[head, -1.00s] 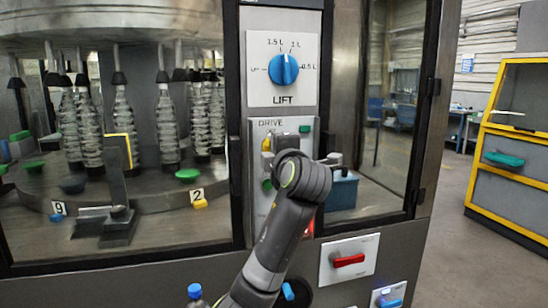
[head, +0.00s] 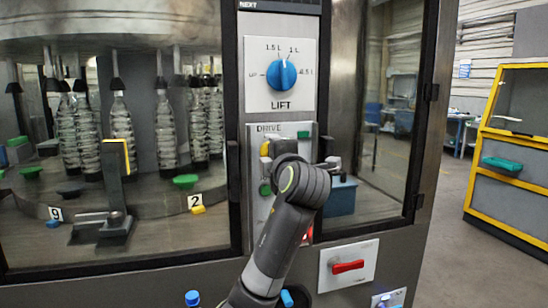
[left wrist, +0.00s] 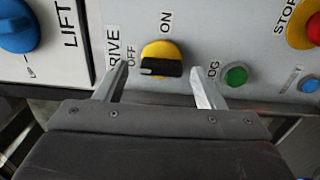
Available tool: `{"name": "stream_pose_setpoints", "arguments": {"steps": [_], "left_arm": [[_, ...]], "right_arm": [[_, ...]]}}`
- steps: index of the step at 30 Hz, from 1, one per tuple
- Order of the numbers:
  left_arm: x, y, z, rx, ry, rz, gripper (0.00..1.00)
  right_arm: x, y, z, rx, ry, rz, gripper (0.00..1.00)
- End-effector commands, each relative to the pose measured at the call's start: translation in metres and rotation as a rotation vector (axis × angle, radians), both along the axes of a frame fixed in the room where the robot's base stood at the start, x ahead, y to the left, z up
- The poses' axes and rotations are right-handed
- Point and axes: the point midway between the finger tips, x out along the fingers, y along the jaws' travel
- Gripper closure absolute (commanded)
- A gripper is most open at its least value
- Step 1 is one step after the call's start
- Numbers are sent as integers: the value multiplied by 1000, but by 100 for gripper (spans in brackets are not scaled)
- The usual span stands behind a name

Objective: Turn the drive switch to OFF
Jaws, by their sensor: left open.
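The drive switch (left wrist: 162,62) is a yellow round knob with a black bar handle, seen in the left wrist view. Its bar lies left to right in that picture, and the white-marked end points left, close to the OFF label (left wrist: 130,79); the ON label (left wrist: 165,22) is above. My left gripper (left wrist: 162,82) is open, with one finger on each side of the switch bar; I cannot tell whether either touches it. In the head view the left wrist covers most of the drive panel (head: 260,215), and only a yellow part of the switch (head: 264,148) shows. My right gripper is not in view.
A blue LIFT knob (head: 281,74) is above the drive panel. In the wrist view a green button (left wrist: 236,75), a red STOP button (left wrist: 313,30) and a blue button (left wrist: 309,85) lie to the right. A red handle (head: 348,266) is lower right in the head view.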

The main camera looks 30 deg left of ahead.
Motion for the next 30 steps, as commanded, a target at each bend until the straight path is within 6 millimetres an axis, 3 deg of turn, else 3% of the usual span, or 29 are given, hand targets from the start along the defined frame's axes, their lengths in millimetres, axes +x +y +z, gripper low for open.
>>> {"name": "stream_pose_setpoints", "arguments": {"steps": [5,18,30], "left_arm": [[-7,-10,-2,-2,-2,-3,37],[-61,-74,-3,-4,-3,-7,37],[-100,-120,-2,-1,-2,-5,37]], "right_arm": [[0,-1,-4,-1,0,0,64],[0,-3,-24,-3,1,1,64],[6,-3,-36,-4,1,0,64]]}}
